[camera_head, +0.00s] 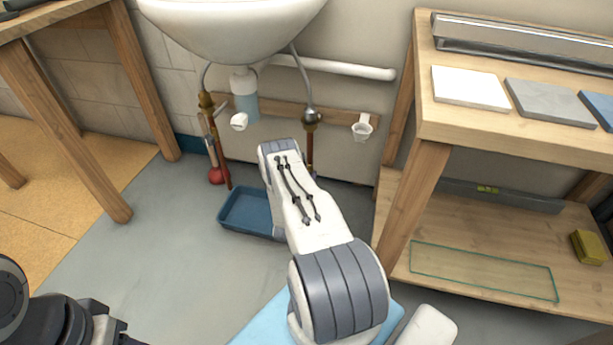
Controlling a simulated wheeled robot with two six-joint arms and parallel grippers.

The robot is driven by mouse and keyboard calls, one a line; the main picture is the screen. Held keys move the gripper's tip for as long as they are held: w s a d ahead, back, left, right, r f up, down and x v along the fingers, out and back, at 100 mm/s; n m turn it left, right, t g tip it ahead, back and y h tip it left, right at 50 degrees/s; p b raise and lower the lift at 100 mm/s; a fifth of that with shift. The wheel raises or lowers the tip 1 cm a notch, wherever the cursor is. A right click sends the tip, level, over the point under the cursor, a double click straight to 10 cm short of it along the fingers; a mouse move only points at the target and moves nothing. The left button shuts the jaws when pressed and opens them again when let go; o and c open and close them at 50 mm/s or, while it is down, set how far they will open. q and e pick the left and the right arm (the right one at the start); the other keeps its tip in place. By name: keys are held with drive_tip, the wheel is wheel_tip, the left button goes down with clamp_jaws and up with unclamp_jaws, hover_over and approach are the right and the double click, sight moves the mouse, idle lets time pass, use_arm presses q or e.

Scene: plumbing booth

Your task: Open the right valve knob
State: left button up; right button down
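Under the white sink (235,25), the right supply line has a dark metal valve fitting (312,117) on a copper pipe (310,150). A distinct knob on it is too small to make out. My white and grey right arm reaches up from the bottom, its far end just below and left of this fitting. My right gripper is hidden behind that arm, so contact with the valve cannot be seen. Part of my dark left arm shows at the bottom left corner; its fingers cannot be made out clearly. A brass valve fitting (206,101) sits on the left line.
A blue tray (246,212) lies on the floor left of my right arm. A red-ended tool (216,175) stands by the left pipe. A white cup-like piece (362,128) is on the wall board. A wooden shelf unit (425,120) stands close on the right.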

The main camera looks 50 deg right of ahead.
drive_tip(key=n, duration=0.5)
drive_tip(key=shift+w+a+p, duration=0.1)
drive_tip(key=shift+a+p, duration=0.05)
drive_tip(key=shift+p, duration=0.2)
drive_tip(key=shift+n, duration=0.4)
drive_tip(key=shift+c, duration=1.5)
unclamp_jaws()
drive_tip(key=p+v, duration=0.4)
drive_tip(key=v, duration=0.6)
drive_tip(key=shift+a, duration=0.15)
